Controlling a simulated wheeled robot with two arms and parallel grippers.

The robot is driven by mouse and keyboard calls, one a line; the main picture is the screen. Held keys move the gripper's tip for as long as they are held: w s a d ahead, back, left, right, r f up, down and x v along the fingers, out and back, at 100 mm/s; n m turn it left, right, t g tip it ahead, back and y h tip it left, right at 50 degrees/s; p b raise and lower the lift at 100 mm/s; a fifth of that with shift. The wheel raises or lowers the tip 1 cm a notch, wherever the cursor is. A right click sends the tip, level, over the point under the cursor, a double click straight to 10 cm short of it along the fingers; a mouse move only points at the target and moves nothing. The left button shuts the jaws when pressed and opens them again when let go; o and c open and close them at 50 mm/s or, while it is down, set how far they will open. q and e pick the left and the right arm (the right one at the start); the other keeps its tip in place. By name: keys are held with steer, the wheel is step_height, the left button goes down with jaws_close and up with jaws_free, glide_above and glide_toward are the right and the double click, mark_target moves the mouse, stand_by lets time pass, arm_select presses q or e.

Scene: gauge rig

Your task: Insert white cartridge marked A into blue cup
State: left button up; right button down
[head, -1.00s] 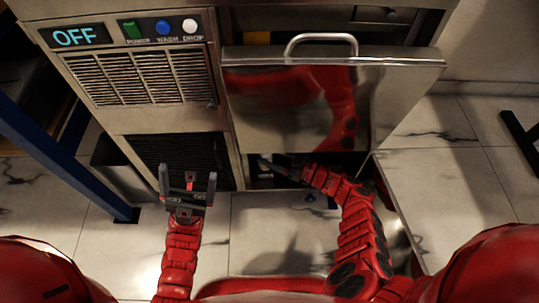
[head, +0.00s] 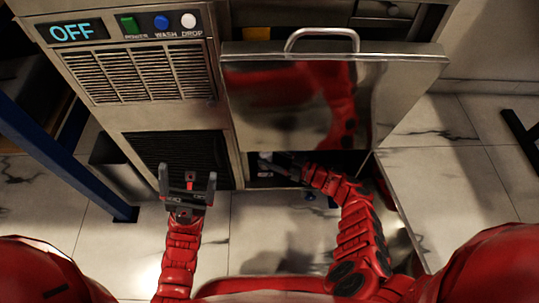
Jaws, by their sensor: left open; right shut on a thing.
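My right gripper (head: 278,165) is shut at the dark opening below the steel door, partly in shadow. A small pale thing (head: 265,156) shows at its tips; it is too small and dim to read a mark A or tell its shape. My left gripper (head: 188,188) is open and empty, in front of the dark lower grille. A small blue patch (head: 332,203) shows beside my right arm, mostly hidden; I cannot tell whether it is the blue cup. No other cup shows.
The steel machine has an OFF display (head: 78,32), green, blue and white buttons, and vents. Its steel door (head: 290,110) with a bar handle (head: 320,40) overhangs my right gripper. A blue post (head: 60,150) stands at left. Marble floor (head: 265,225) is open in front.

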steer(key=shift+f+b, duration=0.45)
steer(key=shift+f, duration=0.15)
steer(key=shift+c, duration=0.4)
jaws_free()
